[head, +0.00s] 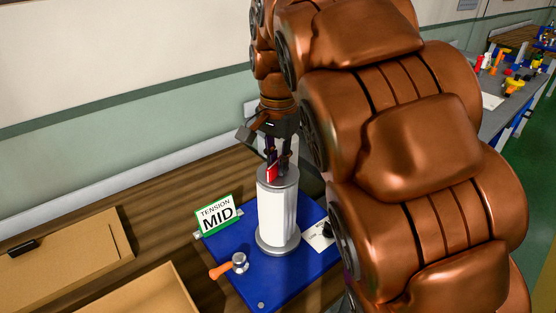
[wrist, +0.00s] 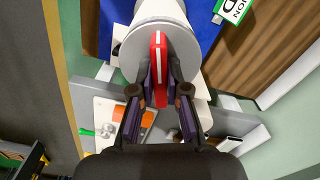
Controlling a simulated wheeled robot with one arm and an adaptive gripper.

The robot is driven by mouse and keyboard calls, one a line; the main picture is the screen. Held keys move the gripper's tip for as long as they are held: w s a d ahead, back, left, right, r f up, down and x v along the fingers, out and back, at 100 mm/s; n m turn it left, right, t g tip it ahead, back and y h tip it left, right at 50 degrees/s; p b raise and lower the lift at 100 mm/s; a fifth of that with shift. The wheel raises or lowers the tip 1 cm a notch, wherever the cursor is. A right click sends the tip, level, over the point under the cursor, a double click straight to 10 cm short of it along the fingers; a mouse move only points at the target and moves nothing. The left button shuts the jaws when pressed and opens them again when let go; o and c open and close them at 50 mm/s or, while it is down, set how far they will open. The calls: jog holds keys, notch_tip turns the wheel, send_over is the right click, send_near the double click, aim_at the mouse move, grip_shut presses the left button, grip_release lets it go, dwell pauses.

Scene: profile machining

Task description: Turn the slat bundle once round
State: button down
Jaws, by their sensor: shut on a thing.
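The slat bundle (head: 276,215) is a white upright cylinder between two grey discs, standing on a blue plate (head: 240,262) in the head view. It also shows at the top of the wrist view (wrist: 160,10), with its grey end disc (wrist: 135,62) nearest. A red bar (wrist: 158,55) with a white stripe stands out from that disc. My gripper (head: 277,166) is above the bundle with its fingers pointing down. In the wrist view, my gripper (wrist: 159,82) is shut on the red bar, one finger on each side. My fingers partly hide the bar in the head view.
A green-framed sign (head: 216,213) reading "TENSION MID" stands at the plate's back left. An orange-handled tool (head: 231,266) lies at the front left. Cardboard boxes (head: 66,250) are on the wooden bench at left. The wall is close behind. My arm covers the right side.

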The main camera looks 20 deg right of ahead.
jog(key=c, duration=1.2)
grip_release()
jog(key=shift+o, duration=0.2)
jog(key=shift+r, duration=0.1)
jog(key=shift+r, duration=3.65)
jog(key=shift+s, duration=0.1)
jog(key=s+f+n+g+p, duration=0.1)
jog(key=s+f+n, duration=0.4)
jog(key=s, duration=0.8)
jog(key=s+f+n+p, duration=0.3)
jog(key=s+f+n, duration=0.2)
jog(key=s+f, duration=0.6)
jog(key=shift+s+f+g, duration=0.2)
jog(key=shift+s+g, duration=0.2)
jog(key=shift+s, duration=0.65)
